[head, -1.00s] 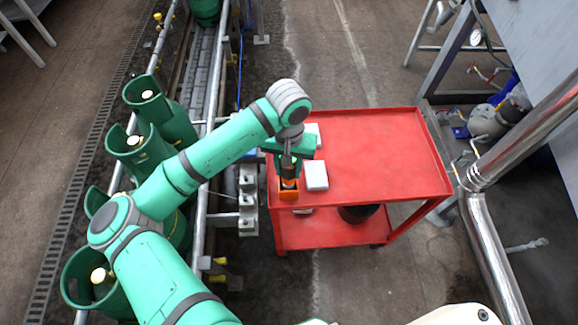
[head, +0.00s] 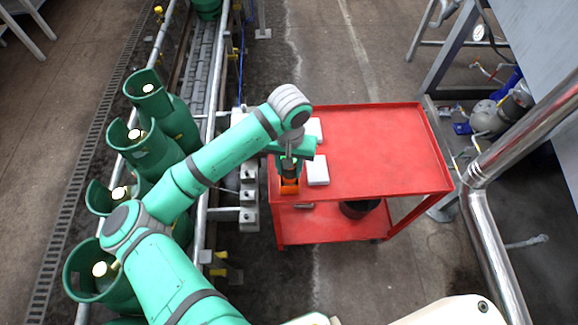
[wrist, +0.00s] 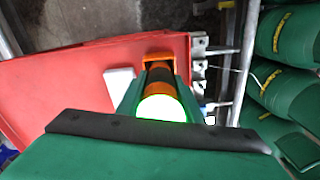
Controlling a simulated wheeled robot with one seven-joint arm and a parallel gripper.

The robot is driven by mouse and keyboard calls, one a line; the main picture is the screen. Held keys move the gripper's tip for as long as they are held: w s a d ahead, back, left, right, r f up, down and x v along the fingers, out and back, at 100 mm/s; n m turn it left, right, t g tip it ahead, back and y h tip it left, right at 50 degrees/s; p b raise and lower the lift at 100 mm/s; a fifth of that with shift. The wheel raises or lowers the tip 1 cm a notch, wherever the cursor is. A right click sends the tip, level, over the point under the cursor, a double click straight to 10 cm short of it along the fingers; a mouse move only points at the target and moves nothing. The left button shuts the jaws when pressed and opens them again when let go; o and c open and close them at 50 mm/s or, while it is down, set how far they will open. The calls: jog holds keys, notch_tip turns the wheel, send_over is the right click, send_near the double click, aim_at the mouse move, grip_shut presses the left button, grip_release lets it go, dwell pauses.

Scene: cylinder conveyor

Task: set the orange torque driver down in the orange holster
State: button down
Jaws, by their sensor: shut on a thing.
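The orange torque driver (wrist: 162,80) has a dark middle band and a glowing white-green end that faces the wrist camera. My gripper (head: 290,158) is shut on it above the near left corner of the red cart. The orange holster (head: 289,187) sits at that corner, directly below my gripper. In the wrist view the holster (wrist: 158,57) shows at the far end of the driver. The driver's lower end appears to be at or in the holster, but its depth there is hidden.
The red cart (head: 385,150) has a mostly clear top. White boxes (head: 317,170) lie just right of the holster. Green gas cylinders (head: 140,145) and the conveyor rail (head: 205,170) stand to the left. A metal pipe (head: 490,240) is at right.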

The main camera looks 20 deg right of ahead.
jog(key=c, duration=1.2)
grip_release()
notch_tip(320, 180, up, 11)
jog(key=shift+f, duration=0.1)
